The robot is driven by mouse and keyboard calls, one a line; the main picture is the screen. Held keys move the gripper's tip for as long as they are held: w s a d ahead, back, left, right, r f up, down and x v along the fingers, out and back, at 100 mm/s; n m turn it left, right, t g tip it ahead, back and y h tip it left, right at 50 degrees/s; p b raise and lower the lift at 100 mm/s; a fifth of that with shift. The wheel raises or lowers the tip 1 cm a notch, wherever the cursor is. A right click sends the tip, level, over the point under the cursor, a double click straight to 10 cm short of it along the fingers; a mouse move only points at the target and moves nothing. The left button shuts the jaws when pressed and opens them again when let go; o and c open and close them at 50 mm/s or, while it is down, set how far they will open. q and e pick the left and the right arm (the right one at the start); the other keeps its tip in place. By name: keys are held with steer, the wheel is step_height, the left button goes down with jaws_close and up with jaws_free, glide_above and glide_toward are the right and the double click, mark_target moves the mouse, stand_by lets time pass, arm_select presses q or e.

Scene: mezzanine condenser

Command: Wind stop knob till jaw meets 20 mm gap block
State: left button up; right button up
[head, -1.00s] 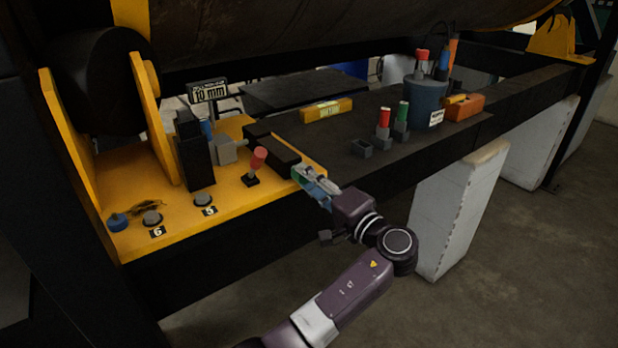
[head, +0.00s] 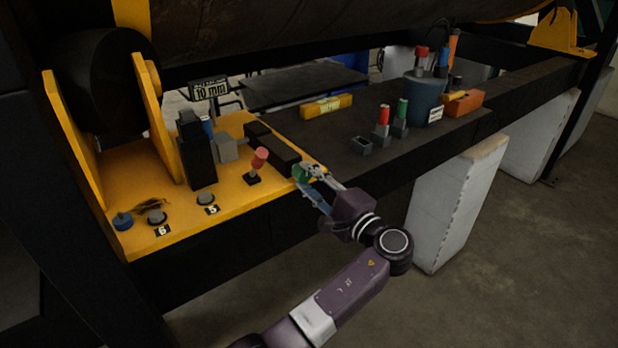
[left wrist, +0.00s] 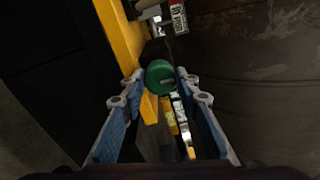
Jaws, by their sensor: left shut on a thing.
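A green knob (head: 301,173) sits at the near right end of a black slide (head: 270,148) on the yellow plate. My left gripper (head: 306,176) is shut on the knob, which also shows between its fingertips in the left wrist view (left wrist: 160,78). A pale line marks the knob's face. Left of the slide, a grey block (head: 227,148) stands beside a tall black upright (head: 197,152). I cannot tell which part is the jaw or the gap block, nor whether they touch. A sign (head: 209,89) behind reads 10 mm. My right gripper is not in view.
A red-topped lever (head: 259,160) stands just left of the knob. Buttons marked 5 (head: 206,199) and 6 (head: 157,217) and a blue knob (head: 122,221) are nearer left. A yellow level (head: 326,106) and a blue tub (head: 425,100) stand on the dark bench.

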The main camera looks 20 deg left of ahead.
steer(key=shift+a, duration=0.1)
arm_select(q)
steer(key=o, duration=1.2)
steer(key=shift+c, duration=0.2)
